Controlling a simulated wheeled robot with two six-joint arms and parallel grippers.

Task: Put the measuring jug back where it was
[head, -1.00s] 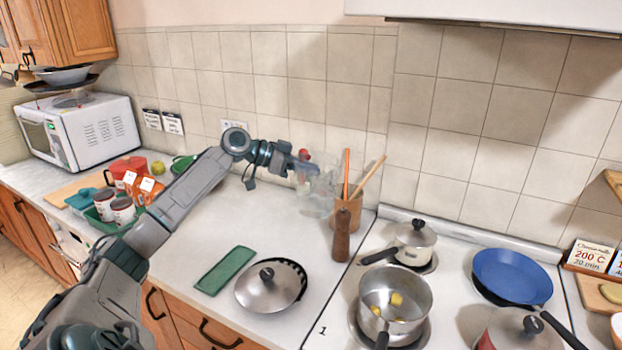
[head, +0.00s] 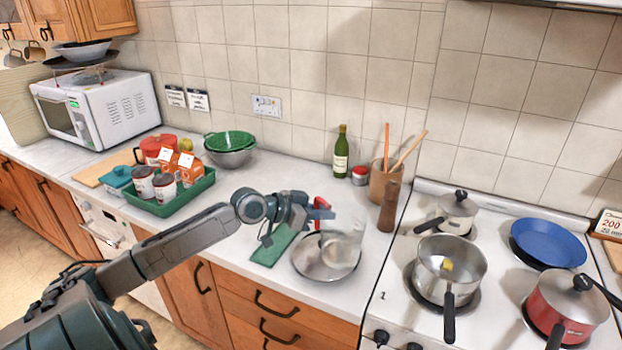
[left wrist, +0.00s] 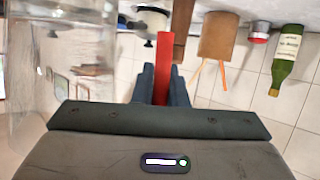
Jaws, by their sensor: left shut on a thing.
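The measuring jug is clear, with a red handle. In the head view its glass body (head: 345,240) is in front of the metal lid (head: 312,268), partly covering it; whether they touch I cannot tell. My left gripper (head: 316,212) is shut on the red handle, to the left of the jug body. In the left wrist view the red handle (left wrist: 163,66) stands between the two fingers, and the clear jug wall (left wrist: 70,50) fills the left side. My right gripper is not in view.
A green bottle (head: 341,155), red-lidded jar (head: 359,176) and wooden utensil pot (head: 378,183) stand at the back wall. A green cloth (head: 270,252) lies left of the lid. A green tray (head: 205,184) holds cans. The stove (head: 400,288) with pans is right. Counter behind the jug is clear.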

